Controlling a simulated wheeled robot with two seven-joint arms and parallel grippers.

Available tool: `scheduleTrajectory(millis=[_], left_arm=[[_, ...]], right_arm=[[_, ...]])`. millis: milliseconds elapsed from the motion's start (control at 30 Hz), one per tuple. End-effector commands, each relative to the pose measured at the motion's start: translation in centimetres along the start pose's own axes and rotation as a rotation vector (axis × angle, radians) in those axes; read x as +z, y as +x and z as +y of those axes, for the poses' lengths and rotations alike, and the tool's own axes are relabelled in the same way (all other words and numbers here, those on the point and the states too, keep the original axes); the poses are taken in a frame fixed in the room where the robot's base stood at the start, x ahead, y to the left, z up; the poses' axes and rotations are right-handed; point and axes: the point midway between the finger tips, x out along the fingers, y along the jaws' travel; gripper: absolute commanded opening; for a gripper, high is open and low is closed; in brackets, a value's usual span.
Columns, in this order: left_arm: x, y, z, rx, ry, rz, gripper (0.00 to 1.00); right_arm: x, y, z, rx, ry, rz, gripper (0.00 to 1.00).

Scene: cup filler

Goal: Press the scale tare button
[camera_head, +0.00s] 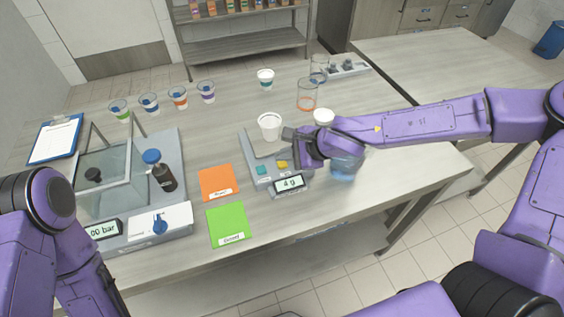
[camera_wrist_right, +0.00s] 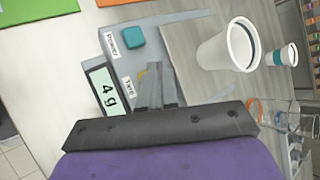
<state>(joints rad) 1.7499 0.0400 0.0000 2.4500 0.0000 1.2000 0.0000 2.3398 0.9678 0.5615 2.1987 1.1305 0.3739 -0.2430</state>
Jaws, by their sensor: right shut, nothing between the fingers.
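The grey scale (camera_head: 252,142) stands on the bench with its display (camera_head: 289,183) reading 4 g. It has a teal button (camera_head: 261,170) and a yellow button (camera_head: 282,165). In the right wrist view the display (camera_wrist_right: 104,90) and teal button (camera_wrist_right: 134,37) show clearly. The yellow button (camera_wrist_right: 142,73) is mostly hidden behind the fingers, next to a label that reads Tare. My right gripper (camera_head: 290,134) is shut and empty over the scale; its fingertips (camera_wrist_right: 155,72) appear close to the yellow button, but contact cannot be told. My left gripper is outside the view.
A white cup (camera_head: 270,124) stands on the scale's plate, close to my right gripper. Another white cup (camera_head: 323,116) is behind my right arm. Orange (camera_head: 216,182) and green (camera_head: 229,224) mats lie left of the scale. A chamber device (camera_head: 185,200) stands further left.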

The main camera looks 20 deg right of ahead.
Motion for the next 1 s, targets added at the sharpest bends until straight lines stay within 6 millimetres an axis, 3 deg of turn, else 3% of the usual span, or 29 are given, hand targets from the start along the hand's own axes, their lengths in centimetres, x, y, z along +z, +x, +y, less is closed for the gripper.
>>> scheduleTrajectory(millis=[1000], left_arm=[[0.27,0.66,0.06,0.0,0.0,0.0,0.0]], right_arm=[[-0.58,0.79,0.59,0.001,0.0,0.0,0.0]])
